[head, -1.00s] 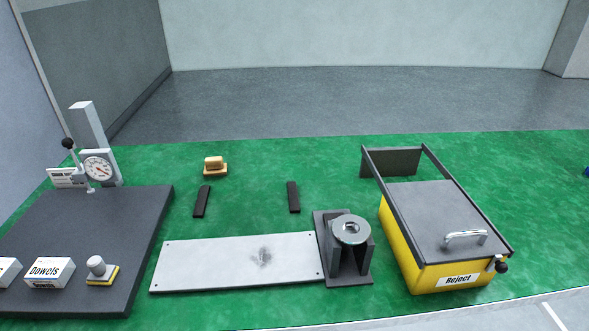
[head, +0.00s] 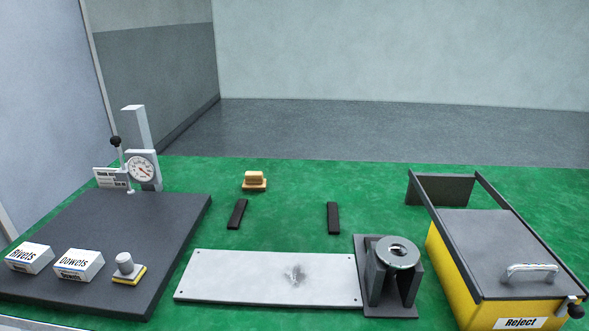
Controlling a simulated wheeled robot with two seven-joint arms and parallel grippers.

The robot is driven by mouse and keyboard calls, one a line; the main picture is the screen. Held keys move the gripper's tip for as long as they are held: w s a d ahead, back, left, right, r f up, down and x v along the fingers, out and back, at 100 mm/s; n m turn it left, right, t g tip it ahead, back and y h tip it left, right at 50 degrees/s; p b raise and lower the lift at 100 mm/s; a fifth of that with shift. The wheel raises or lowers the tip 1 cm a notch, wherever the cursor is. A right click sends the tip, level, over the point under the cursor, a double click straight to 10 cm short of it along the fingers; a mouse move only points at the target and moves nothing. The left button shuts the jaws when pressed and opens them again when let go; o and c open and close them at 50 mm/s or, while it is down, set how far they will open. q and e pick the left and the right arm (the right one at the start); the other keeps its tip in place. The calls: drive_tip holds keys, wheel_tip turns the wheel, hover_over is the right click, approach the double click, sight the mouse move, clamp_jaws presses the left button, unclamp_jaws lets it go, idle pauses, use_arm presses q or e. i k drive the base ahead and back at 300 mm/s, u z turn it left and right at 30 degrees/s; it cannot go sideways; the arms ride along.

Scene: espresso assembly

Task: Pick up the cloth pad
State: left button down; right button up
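Two small pad-like things are in the head view, and I cannot tell for sure which is the cloth pad. One is a yellow-edged pad with a grey knob (head: 127,268), on the right front part of the dark slab (head: 150,221). The other is a tan block on a tan base (head: 254,181), on the green surface (head: 290,222) towards the back. Both stand free, with nothing touching them from above. Neither of my grippers is in view.
White boxes marked Rivets (head: 29,258) and Dowels (head: 79,265) stand left of the knobbed pad. A dial gauge stand (head: 142,168) rises behind. A smudged pale plate (head: 230,277), two dark bars, a dark fixture (head: 376,290) and a yellow Reject bin (head: 462,290) lie to the right.

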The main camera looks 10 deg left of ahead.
sight(130, 274)
drive_tip(key=u, duration=1.4)
